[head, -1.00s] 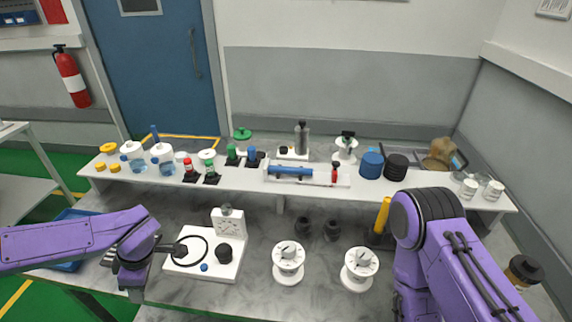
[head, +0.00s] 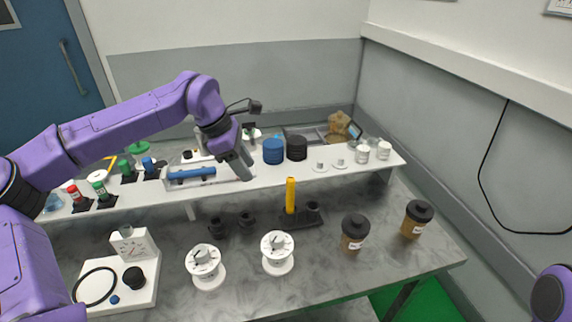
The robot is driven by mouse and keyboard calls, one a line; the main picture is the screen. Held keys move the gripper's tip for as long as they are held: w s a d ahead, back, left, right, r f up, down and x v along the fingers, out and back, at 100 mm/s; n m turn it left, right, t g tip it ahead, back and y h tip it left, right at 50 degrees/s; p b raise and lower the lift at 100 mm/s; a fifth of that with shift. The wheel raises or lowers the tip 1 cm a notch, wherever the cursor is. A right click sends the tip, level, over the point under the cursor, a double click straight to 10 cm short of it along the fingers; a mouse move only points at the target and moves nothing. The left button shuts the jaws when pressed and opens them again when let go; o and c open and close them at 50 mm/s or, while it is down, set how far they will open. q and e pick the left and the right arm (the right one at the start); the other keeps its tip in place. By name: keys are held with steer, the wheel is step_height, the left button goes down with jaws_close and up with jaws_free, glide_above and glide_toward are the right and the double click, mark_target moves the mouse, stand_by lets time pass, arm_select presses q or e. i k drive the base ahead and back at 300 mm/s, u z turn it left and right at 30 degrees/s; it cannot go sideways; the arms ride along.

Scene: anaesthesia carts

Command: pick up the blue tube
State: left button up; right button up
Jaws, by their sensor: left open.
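The blue tube (head: 190,173) lies flat in a shallow white tray on the raised white shelf, left of centre in the head view. My left gripper (head: 241,169) hangs over the shelf just right of the tube's right end, fingers pointing down. It is open, though its fingers overlap in this view, and the tube is not between them. It hides the right part of the tray. My right gripper is out of view.
A blue round stack (head: 273,151) and a black one (head: 297,148) stand on the shelf right of my gripper. Bottles with red (head: 75,194) and green caps stand left. White spools (head: 205,267), a yellow cylinder (head: 290,195) and brown jars (head: 354,232) stand on the lower table.

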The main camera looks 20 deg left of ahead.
mark_target(211, 170)
steer(key=z, duration=0.75)
steer(key=k, duration=0.85)
steer(key=u, duration=1.1)
steer(key=i, duration=1)
